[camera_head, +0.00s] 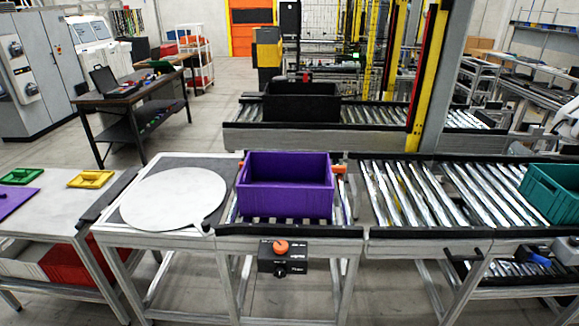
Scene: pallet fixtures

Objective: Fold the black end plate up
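A narrow black plate (106,196) runs along the left end of the near table, beside the grey frame with the white round disc (174,198). It looks about level with the table top and lies over the gap to the left workbench; its exact tilt is hard to tell. Nothing touches it from above. Neither my left nor my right gripper is in view.
A purple crate (287,202) stands on rollers right of the disc. A control box (283,258) with an orange knob hangs below it. A teal crate (552,207) is at the far right. The left workbench (62,212) holds green, yellow and purple pieces.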

